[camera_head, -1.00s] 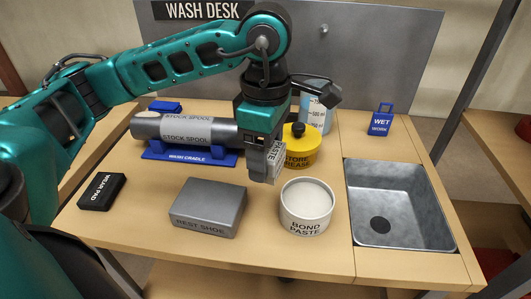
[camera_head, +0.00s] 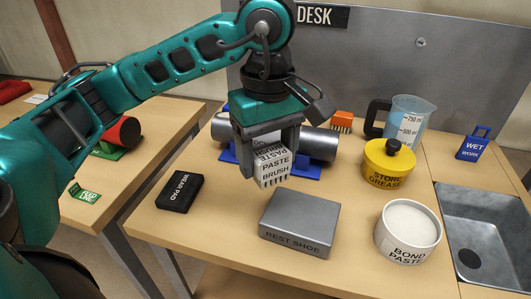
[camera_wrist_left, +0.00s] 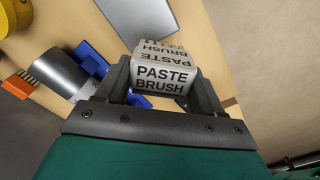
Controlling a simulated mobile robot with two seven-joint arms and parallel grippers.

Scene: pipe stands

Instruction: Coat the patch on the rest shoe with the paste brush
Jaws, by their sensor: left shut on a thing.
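My left gripper (camera_head: 270,160) is shut on the paste brush (camera_head: 273,165), a pale block lettered PASTE BRUSH with bristles pointing down. The brush also shows between the fingers in the left wrist view (camera_wrist_left: 165,76). It is held above the desk, behind and a little left of the rest shoe, apart from it. The rest shoe (camera_head: 300,222) is a grey block lying on the desk; I cannot make out a patch on its top. The white tub of bond paste (camera_head: 407,235) stands open to the right of the shoe. My right gripper is not in view.
The black wear pad (camera_head: 180,191) lies left of the shoe. Behind the brush, the grey stock spool (camera_head: 318,143) rests on a blue cradle. The yellow store grease tub (camera_head: 388,165), a jug (camera_head: 408,122) and the sink (camera_head: 485,225) are at the right. Bare desk lies around the shoe.

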